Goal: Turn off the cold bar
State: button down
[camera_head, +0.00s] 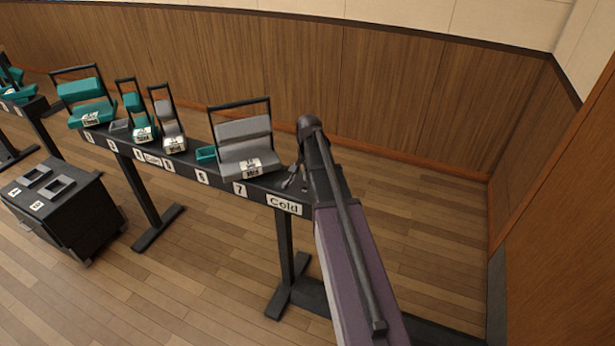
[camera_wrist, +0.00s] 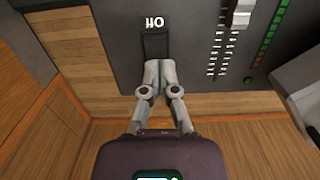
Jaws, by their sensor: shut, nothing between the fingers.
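A "Cold" label (camera_head: 284,204) marks the right end of a long dark bench in the head view. In the wrist view, a dark panel (camera_wrist: 110,55) carries an upside-down label that seems to read "Off" (camera_wrist: 155,22), with a small black rectangle (camera_wrist: 155,46) beside it. A white fader cap (camera_wrist: 242,12) sits at the top edge, near white scale marks (camera_wrist: 215,55). My gripper (camera_wrist: 160,65) is shut and empty. Its fingertips overlap the black rectangle's lower edge; I cannot tell whether they touch it. My gripper also shows above the bench end (camera_head: 291,180).
Grey (camera_head: 245,142) and teal (camera_head: 85,102) seat-like units stand along the bench. A column of green lights (camera_wrist: 270,35) runs beside the scale. A dark cabinet (camera_head: 68,215) stands lower left. Wood-panelled walls (camera_head: 390,90) enclose the back and right.

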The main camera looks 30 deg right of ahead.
notch_tip(320, 180, up, 13)
jog(key=w+d+p, duration=0.1)
jog(key=p, duration=1.1)
jog(key=shift+d+p, duration=0.15)
jog(key=shift+p, duration=0.15)
jog(key=s+a+n, duration=1)
jog(key=s+a, duration=0.6)
jog(key=a, duration=0.4)
jog(key=shift+s+a, duration=0.2)
jog(key=shift+a, duration=0.2)
jog(key=c, duration=0.5)
grip_release()
